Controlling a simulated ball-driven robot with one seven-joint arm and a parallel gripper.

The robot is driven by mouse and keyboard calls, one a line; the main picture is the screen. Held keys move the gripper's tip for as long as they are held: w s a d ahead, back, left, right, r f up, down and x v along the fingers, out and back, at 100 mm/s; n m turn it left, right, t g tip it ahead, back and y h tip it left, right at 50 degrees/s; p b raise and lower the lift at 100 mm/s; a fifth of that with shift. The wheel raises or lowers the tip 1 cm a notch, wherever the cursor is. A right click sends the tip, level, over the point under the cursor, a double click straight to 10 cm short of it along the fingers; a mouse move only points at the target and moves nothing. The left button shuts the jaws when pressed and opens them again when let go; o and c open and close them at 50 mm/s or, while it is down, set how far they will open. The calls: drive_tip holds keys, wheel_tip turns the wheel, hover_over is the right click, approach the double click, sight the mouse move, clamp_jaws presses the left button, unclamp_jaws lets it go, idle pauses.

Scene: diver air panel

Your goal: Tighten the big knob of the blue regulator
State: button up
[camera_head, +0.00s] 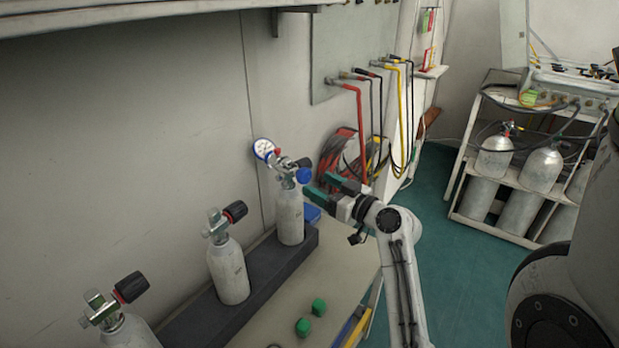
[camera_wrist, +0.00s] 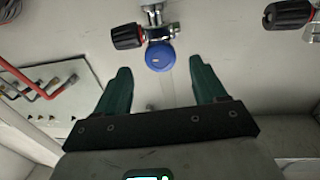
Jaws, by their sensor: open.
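The blue regulator sits on top of the farthest white cylinder (camera_head: 290,217) in the head view, with a blue-rimmed gauge (camera_head: 263,149). Its big blue knob (camera_head: 304,175) faces my gripper. My gripper (camera_head: 319,184) is open, with green fingers pointing at the knob from the right. In the wrist view the round blue knob (camera_wrist: 160,56) shows ahead, between the two spread fingertips (camera_wrist: 160,70). The fingers look empty and do not appear closed around the knob. The exact gap in depth is hard to tell.
Two more cylinders with black-and-red valve knobs, one in the middle (camera_head: 229,272) and one at front (camera_head: 128,331), stand along the wall. Green caps (camera_head: 319,306) lie on the bench. Hoses (camera_head: 402,120) hang behind my gripper. A cylinder rack (camera_head: 510,190) stands at right.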

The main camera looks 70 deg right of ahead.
sight(307, 178)
drive_tip(key=shift+p+x, duration=0.35)
drive_tip(key=shift+x, duration=1.95)
drive_tip(key=c, duration=1)
